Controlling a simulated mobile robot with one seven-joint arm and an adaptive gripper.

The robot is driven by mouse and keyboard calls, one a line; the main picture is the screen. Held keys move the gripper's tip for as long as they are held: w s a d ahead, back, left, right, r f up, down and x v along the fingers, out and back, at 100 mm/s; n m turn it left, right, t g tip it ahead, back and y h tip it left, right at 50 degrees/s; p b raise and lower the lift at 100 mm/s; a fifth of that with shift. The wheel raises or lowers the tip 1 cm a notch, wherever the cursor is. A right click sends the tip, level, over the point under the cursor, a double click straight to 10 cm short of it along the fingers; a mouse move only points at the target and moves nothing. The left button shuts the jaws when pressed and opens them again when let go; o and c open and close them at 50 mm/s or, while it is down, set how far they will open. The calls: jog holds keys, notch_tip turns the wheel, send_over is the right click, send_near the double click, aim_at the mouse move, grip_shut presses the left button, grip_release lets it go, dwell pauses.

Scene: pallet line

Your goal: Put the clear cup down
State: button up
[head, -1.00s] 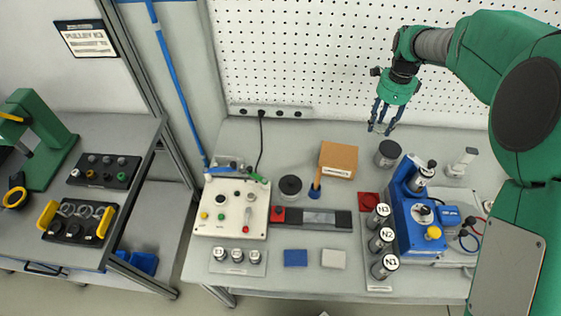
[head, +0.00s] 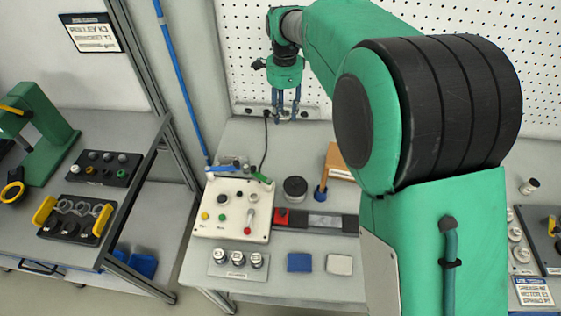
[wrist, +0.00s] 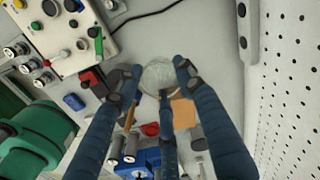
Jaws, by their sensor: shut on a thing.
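My gripper (head: 286,112) is at the back of the bench, close to the pegboard, with its fingers pointing down. In the wrist view my gripper (wrist: 155,80) is shut on the clear cup (wrist: 158,74), which shows as a pale see-through round shape between the fingertips. The cup is hard to make out in the head view. I cannot tell how far it is above the grey bench top (head: 245,140).
The control box (head: 233,208), a dark round pot (head: 295,188) and a brown carton (head: 340,160) stand in front of my gripper. A black cable (head: 265,145) runs just left of it. The bench top around the cable is mostly bare. My arm hides the bench's right part.

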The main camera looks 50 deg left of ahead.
send_over(281, 159)
notch_tip(281, 159, down, 11)
jog(key=shift+s, duration=0.15)
dwell(0.4)
jog(key=shift+f+b, duration=0.7)
jog(key=shift+f, duration=2.4)
jog(key=shift+f+b, duration=0.45)
jog(key=shift+f, duration=1.4)
jog(key=shift+f, duration=0.1)
jog(key=o, duration=0.8)
jog(key=shift+o, duration=0.2)
